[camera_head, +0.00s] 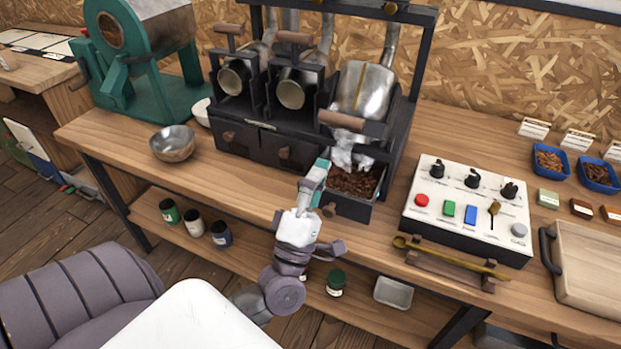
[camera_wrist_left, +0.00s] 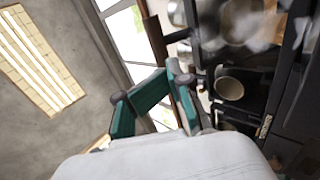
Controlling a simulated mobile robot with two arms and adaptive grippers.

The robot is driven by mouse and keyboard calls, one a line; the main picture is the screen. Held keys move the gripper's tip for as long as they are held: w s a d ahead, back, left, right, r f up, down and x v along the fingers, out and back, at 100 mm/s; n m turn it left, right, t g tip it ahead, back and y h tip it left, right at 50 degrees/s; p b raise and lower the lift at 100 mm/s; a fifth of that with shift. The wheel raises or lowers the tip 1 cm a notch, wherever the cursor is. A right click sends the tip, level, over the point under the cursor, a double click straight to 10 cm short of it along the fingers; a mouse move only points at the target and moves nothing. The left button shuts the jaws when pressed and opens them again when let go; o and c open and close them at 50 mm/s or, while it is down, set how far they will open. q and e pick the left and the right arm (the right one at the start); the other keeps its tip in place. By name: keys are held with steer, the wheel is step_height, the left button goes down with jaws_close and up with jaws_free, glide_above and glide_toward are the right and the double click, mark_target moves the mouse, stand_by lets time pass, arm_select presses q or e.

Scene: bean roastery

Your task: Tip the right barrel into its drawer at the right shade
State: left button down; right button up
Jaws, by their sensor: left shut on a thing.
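The right barrel (camera_head: 364,88), shiny steel, is tipped down, its wooden handle (camera_head: 350,124) lower than the other two. Pale smoke hangs under it. Its drawer (camera_head: 349,204) is pulled out with dark brown beans (camera_head: 354,181) inside. My left gripper (camera_head: 320,168), with teal fingers, is in front of the barrel, left of the open drawer. In the left wrist view the fingertips (camera_wrist_left: 172,70) meet by the near end of the handle (camera_wrist_left: 155,40). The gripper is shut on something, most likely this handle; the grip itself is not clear. My right gripper is not visible.
Two other barrels (camera_head: 291,90) (camera_head: 235,77) stand to the left with handles raised, their drawers (camera_head: 281,150) shut. A control panel (camera_head: 468,205) is on the right. A steel bowl (camera_head: 172,143) sits at left. Blue bean trays (camera_head: 551,161) and sample cards (camera_head: 534,128) are far right.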

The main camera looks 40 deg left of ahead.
mark_target(332, 125)
arm_select(q)
steer(key=p+x, duration=0.1)
steer(key=x, duration=0.4)
steer(key=shift+r+p, duration=0.25)
steer(key=shift+p, duration=0.1)
steer(key=shift+w+a+r, duration=0.1)
steer(key=shift+w, duration=0.15)
